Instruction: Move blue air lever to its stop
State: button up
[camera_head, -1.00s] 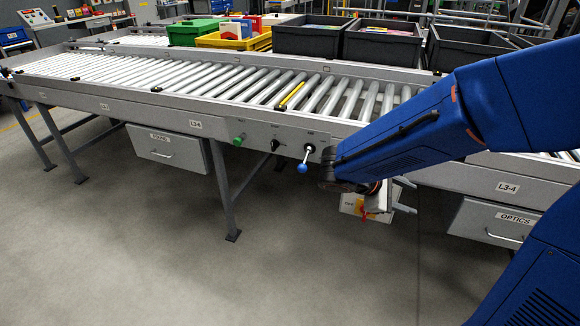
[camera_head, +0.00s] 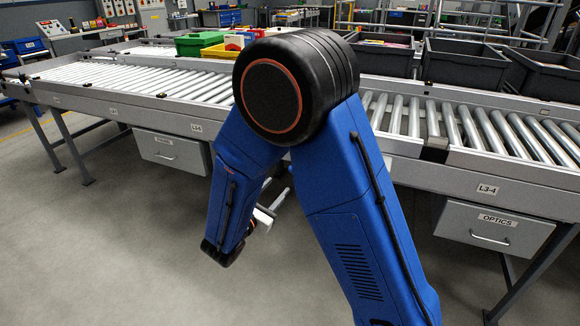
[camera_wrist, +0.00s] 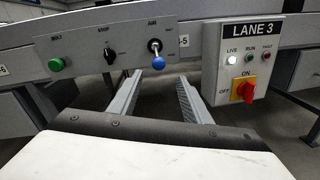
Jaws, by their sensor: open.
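The blue air lever shows in the wrist view as a blue ball knob (camera_wrist: 159,61) on a short stem below a dark round pivot on the grey conveyor side panel (camera_wrist: 107,65). It hangs nearly straight down, under a small label. My gripper (camera_wrist: 167,85) is open and empty, its two grey fingers apart and pointing toward the panel, with the knob ahead of and between the finger tips, apart from them. In the head view my gripper (camera_head: 277,200) shows only partly beside my arm, which hides the lever.
Left of the lever are a black rotary knob (camera_wrist: 109,52) and a green button (camera_wrist: 56,64). A LANE 3 box (camera_wrist: 245,62) with a red switch (camera_wrist: 246,91) stands close right of my fingers. An OPTICS drawer (camera_head: 494,226) hangs under the conveyor. The floor in front is clear.

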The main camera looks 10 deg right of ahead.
jog(key=x, duration=1.7)
jog(key=shift+w, duration=0.15)
jog(key=c, duration=1)
